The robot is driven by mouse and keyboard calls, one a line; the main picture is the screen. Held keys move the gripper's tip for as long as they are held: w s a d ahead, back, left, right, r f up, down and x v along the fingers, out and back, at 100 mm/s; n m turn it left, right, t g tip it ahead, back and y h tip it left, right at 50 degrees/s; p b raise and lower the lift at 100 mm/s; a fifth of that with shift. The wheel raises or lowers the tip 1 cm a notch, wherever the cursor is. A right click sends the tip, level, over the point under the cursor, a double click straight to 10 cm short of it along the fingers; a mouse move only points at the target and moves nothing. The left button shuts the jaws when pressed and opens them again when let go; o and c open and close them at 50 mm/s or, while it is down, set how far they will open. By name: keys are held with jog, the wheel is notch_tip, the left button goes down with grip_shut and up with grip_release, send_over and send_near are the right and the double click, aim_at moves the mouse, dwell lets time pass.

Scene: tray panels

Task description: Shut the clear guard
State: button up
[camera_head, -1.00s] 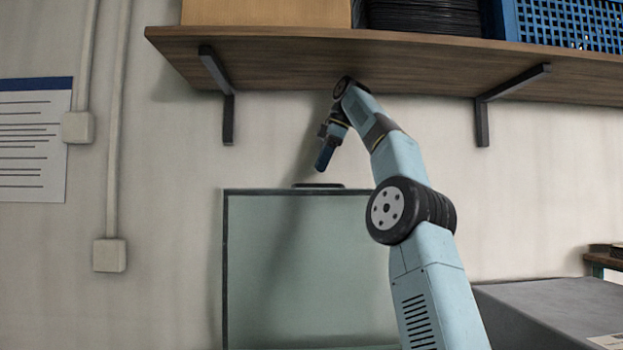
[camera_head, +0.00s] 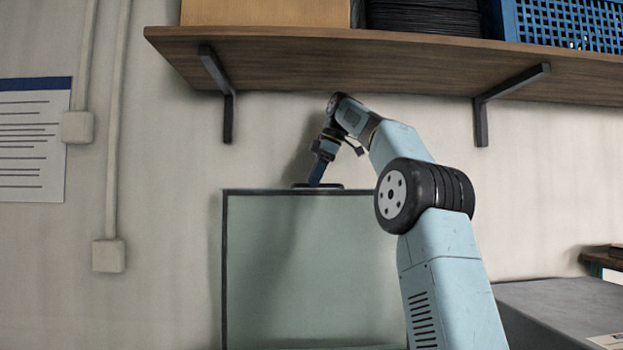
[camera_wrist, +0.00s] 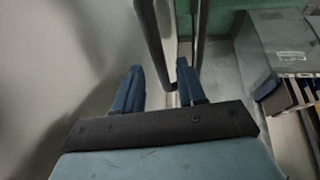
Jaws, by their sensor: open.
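The clear guard (camera_head: 300,270) is a greenish see-through panel with a dark frame, standing raised and upright in the head view. Its dark handle (camera_head: 330,186) is on its top edge. My gripper (camera_head: 317,178) is at that top edge, fingers pointing down at the handle. In the wrist view my gripper (camera_wrist: 158,75) is open, with its two blue fingers apart. The dark handle bar (camera_wrist: 153,40) runs between the fingertips there, and the guard's edge (camera_wrist: 198,30) lies just to the right. I cannot tell whether the fingers touch the handle.
A wooden shelf (camera_head: 380,65) on brackets hangs just above my arm, with boxes and a blue crate (camera_head: 570,22) on it. A grey box (camera_head: 565,312) stands at the lower right. The wall left of the guard carries conduits and a paper notice (camera_head: 32,140).

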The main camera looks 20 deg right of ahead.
jog(key=shift+c, duration=0.3)
grip_shut()
dwell(0.4)
